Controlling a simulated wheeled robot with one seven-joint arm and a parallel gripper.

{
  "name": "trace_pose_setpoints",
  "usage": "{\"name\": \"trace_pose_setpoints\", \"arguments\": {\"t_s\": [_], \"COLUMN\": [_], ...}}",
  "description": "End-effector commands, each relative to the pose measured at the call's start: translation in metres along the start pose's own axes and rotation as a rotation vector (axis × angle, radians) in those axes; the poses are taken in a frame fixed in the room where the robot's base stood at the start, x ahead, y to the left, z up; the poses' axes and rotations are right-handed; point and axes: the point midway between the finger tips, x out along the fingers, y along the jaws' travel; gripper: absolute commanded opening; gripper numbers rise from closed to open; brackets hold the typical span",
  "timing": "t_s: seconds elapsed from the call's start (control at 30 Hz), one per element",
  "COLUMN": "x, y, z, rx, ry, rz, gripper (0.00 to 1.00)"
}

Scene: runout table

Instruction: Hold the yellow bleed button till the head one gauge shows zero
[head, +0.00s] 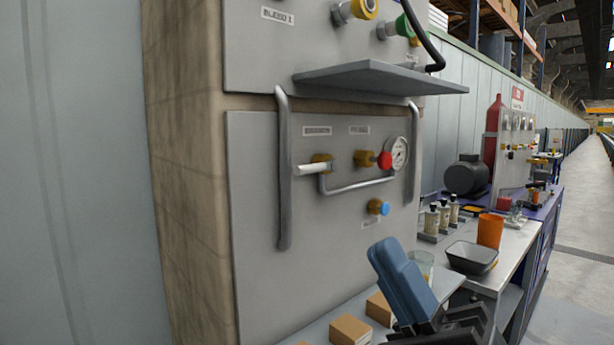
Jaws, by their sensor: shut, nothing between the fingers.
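A yellow-ringed button (357,10) sticks out of the upper grey panel, at the top edge of the head view. A label reading "BLEED 1" (277,16) is to its left. A round white-faced gauge (398,153) is on the lower panel, beside a red knob. Its needle is too small to read, and I cannot tell from its label which head it serves. My gripper (388,250) shows at the bottom right, with blue fingers shut together and empty. It is well below the button and the gauge, apart from both.
A grey shelf (380,77) juts out below the upper buttons. Two upright handles (284,170) and a white-ended lever (316,168) stick out from the lower panel. A green-ringed button (403,26), blue knob (383,208) and boxes (350,331) are nearby. A bench stands right.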

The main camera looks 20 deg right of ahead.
Motion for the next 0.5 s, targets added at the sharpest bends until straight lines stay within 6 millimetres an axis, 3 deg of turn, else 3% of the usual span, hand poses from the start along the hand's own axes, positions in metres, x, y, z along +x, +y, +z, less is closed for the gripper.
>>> {"name": "trace_pose_setpoints", "arguments": {"t_s": [0.2, 0.5], "x": [0.064, 0.136], "y": [0.018, 0.039], "z": [0.011, 0.021], "rx": [-0.373, -0.911], "ry": [0.229, 0.524], "rz": [0.079, 0.135], "gripper": [0.0, 0.0]}}
